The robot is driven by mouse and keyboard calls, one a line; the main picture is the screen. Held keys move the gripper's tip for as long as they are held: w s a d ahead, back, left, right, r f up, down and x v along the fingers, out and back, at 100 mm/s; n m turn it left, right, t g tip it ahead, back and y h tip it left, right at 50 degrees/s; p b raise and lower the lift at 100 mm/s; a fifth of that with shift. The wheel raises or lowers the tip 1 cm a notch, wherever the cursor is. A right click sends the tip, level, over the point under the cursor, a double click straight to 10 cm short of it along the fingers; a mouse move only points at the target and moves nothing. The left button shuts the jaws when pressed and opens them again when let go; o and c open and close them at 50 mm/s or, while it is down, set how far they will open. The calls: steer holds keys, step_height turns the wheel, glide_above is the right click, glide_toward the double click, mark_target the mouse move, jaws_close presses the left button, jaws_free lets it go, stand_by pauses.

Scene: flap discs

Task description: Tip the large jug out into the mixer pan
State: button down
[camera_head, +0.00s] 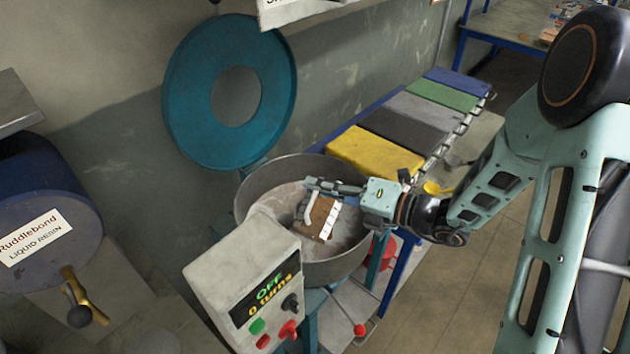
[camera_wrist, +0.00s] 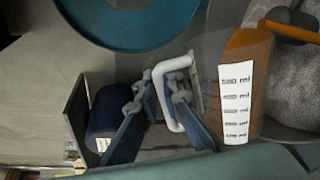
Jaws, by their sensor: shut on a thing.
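The large jug (camera_head: 318,217) is brown, with a white handle and a white scale strip. It hangs tilted over the round grey mixer pan (camera_head: 345,271), whose floor holds a pale grey, grainy material. My gripper (camera_head: 313,187) is shut on the jug's handle above the pan. In the wrist view the jug (camera_wrist: 246,52) stands at the right with its millilitre marks showing, and my gripper's fingers (camera_wrist: 168,90) are at the white handle. The inside of the jug is not clear, and I see no stream leaving it.
A control box (camera_head: 243,277) reading "OFF 0 turns" stands in front of the pan. A teal ring-shaped disc (camera_head: 183,90) rises behind it. Coloured bins (camera_head: 375,153) line the right side. A blue resin barrel (camera_head: 45,195) with a brass tap (camera_head: 80,287) is at the left.

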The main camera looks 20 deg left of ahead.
steer(key=shift+w+r+m+p, duration=0.45)
steer(key=shift+r+p, duration=0.25)
steer(key=shift+p, duration=0.3)
steer(key=shift+w+d+m, duration=0.1)
steer(key=shift+w+m, duration=0.15)
steer(key=shift+w, duration=0.2)
steer(key=shift+w+d+r+m+g, duration=0.1)
steer(key=shift+w+r+m+g, duration=0.15)
steer(key=shift+w+m, duration=0.2)
steer(key=shift+w+d+r+m+g, duration=0.15)
steer(key=shift+w+m+g, duration=0.15)
steer(key=shift+w, duration=0.2)
steer(key=shift+w+d+r+m+g, duration=0.1)
steer(key=shift+w+m+g, duration=0.1)
steer(key=shift+w+m, duration=0.45)
steer(key=shift+w+a+r+m+g, duration=0.15)
steer(key=shift+w+m, duration=0.35)
steer(key=shift+w, duration=0.3)
steer(key=shift+w+d+r+m+g, duration=0.1)
steer(key=shift+w+d+m+g, duration=0.1)
steer(key=shift+w+m, duration=0.45)
steer(key=shift+w+f, duration=0.1)
steer(key=shift+w, duration=0.1)
